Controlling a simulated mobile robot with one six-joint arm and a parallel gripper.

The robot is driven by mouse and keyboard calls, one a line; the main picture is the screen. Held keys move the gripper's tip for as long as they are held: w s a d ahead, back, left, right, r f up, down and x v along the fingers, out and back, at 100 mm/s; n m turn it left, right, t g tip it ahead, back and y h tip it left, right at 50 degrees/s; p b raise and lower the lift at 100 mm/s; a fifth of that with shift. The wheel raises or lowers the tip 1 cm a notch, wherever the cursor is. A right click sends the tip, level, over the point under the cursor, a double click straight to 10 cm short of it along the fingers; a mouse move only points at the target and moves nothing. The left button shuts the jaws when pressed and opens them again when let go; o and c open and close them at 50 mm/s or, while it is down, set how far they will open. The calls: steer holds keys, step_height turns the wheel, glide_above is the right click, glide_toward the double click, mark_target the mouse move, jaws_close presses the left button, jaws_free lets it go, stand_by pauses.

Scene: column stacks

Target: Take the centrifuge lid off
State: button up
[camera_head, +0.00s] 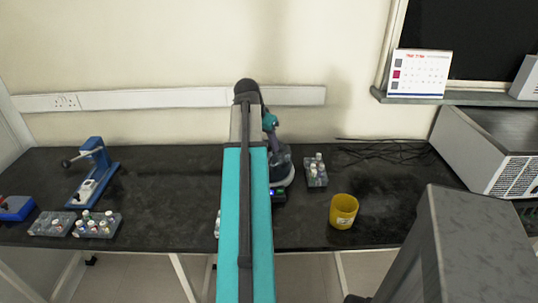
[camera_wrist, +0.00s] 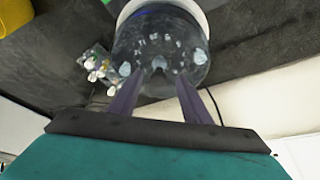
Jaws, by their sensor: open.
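The centrifuge (camera_head: 282,172) stands on the dark bench, mostly hidden behind my arm in the head view. In the wrist view its round, see-through lid (camera_wrist: 160,38) is on top, with several tube-like shapes showing through it and a pale rim around the far side. My gripper (camera_wrist: 158,78) is open, its two dark fingers pointing at the lid's near part with a small central feature between their tips. I cannot tell whether the fingers touch the lid.
A tube rack (camera_head: 316,176) stands just right of the centrifuge, and a yellow cup (camera_head: 343,211) is further right. More racks (camera_head: 97,225) and a blue press-like stand (camera_head: 94,172) are on the left. A large grey box (camera_head: 490,150) is at the right. Bare bench lies left of my arm.

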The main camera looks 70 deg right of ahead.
stand_by(0.4)
jaws_close()
steer(key=shift+r, duration=0.15)
step_height(320, 180, up, 10)
steer(key=b, duration=0.1)
stand_by(0.7)
stand_by(0.5)
